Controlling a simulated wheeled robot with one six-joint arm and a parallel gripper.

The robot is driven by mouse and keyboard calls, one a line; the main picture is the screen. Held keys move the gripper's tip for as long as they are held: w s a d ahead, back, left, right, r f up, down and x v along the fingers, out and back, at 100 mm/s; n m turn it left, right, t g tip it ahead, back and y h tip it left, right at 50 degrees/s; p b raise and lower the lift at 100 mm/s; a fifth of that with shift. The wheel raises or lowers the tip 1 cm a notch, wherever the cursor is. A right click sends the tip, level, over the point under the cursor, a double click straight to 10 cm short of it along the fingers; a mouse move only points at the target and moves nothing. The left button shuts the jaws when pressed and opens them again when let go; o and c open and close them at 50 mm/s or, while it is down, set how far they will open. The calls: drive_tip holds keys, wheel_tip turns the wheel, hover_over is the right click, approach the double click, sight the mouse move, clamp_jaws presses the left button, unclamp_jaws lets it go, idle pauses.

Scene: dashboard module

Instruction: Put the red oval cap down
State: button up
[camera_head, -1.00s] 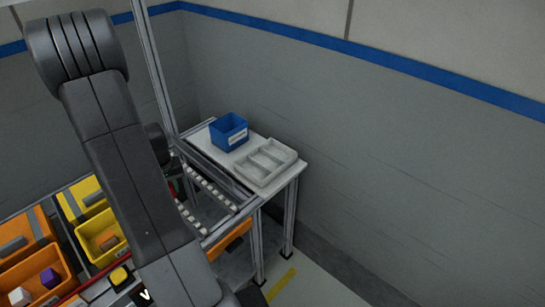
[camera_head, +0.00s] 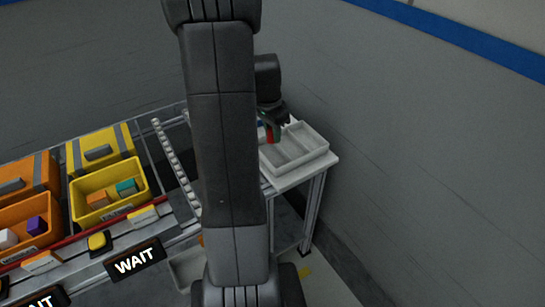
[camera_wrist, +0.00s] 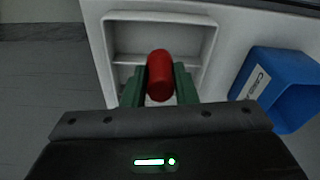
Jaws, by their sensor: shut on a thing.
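The red oval cap (camera_wrist: 160,74) is held between the green fingers of my gripper (camera_wrist: 159,86), as the wrist view shows. My gripper is shut on it. In the head view the cap (camera_head: 270,135) shows as a small red patch below my gripper (camera_head: 271,130), in front of the tray. The grey-white compartment tray (camera_head: 318,153) lies beyond the cap on the white side table. In the wrist view the tray (camera_wrist: 206,45) is behind the cap, with a divider crossing it. How high the cap is above the tray I cannot tell.
A blue bin (camera_wrist: 246,90) with a label stands right of the tray in the wrist view. The white table (camera_head: 298,178) stands near the grey wall. Yellow bins (camera_head: 147,190) and orange bins (camera_head: 58,229) with blocks are at the left, by a roller rail (camera_head: 176,160).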

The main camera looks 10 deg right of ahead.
sight(270, 130)
wheel_tip(270, 130, down, 8)
drive_tip(key=shift+r, duration=0.25)
drive_tip(key=shift+f, duration=0.2)
drive_tip(key=o, duration=1)
drive_tip(key=shift+c, duration=0.2)
drive_tip(key=shift+r, duration=0.1)
drive_tip(key=r, duration=0.4)
drive_tip(key=a+r, duration=0.1)
drive_tip(key=r, duration=0.7)
drive_tip(key=shift+s+a+r, duration=0.1)
drive_tip(key=shift+s+a, duration=0.05)
drive_tip(key=shift+s, duration=0.2)
